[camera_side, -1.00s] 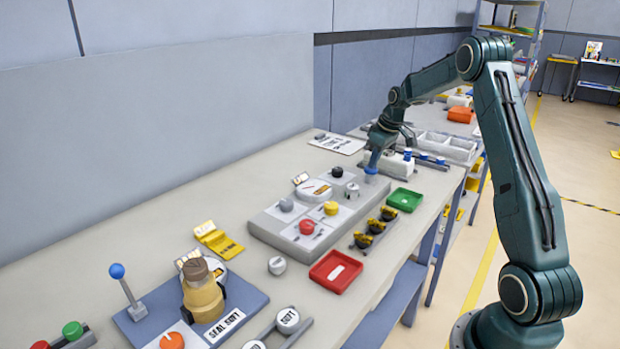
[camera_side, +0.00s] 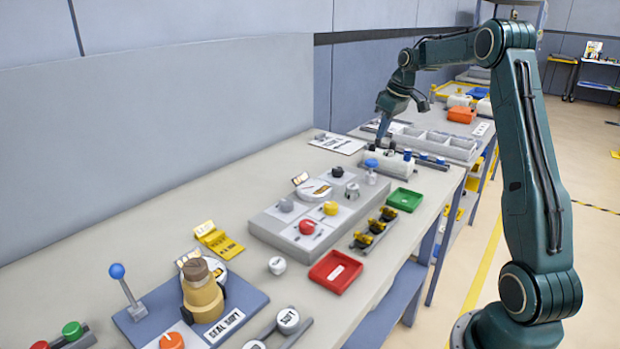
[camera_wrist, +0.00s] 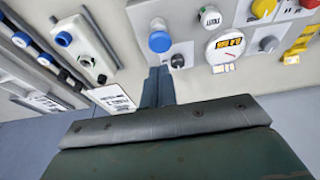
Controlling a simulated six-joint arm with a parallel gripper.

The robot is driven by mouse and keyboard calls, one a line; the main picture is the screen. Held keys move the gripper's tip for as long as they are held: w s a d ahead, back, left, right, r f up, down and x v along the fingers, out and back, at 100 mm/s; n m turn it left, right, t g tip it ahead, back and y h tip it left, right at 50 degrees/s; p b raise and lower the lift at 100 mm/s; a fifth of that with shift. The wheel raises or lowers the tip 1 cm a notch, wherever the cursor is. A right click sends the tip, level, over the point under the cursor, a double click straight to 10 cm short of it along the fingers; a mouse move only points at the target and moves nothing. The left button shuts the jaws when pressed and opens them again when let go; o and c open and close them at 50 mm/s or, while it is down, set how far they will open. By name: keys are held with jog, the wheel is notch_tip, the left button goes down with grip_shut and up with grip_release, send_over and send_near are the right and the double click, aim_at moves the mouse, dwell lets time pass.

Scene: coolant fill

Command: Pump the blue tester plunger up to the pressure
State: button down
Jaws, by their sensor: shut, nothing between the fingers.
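The blue tester plunger (camera_side: 371,163) stands at the far right corner of the grey panel in the side view, its blue cap raised above a pale body. In the wrist view its round blue cap (camera_wrist: 160,41) lies just beyond my fingertips. My gripper (camera_side: 380,148) is shut and empty, above and behind the plunger and apart from it. The shut fingers also show in the wrist view (camera_wrist: 158,76). A round white gauge (camera_side: 318,190) sits on the panel; in the wrist view its face (camera_wrist: 226,44) bears a yellow-and-black mark, and its reading is too small to tell.
The panel (camera_side: 262,227) also carries red, yellow, black and grey knobs. A green tray (camera_side: 405,200), a red tray (camera_side: 335,272) and a rack of yellow-black parts (camera_side: 374,228) stand near the front edge.

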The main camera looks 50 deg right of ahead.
jog(key=shift+v, duration=2.05)
jog(key=shift+w+r, duration=0.1)
jog(key=shift+r, duration=1.15)
jog(key=shift+f, duration=0.15)
send_over(374, 161)
notch_tip(374, 161, down, 12)
jog(key=shift+r, duration=0.15)
jog(key=shift+f, duration=0.85)
jog(key=shift+f, duration=1.45)
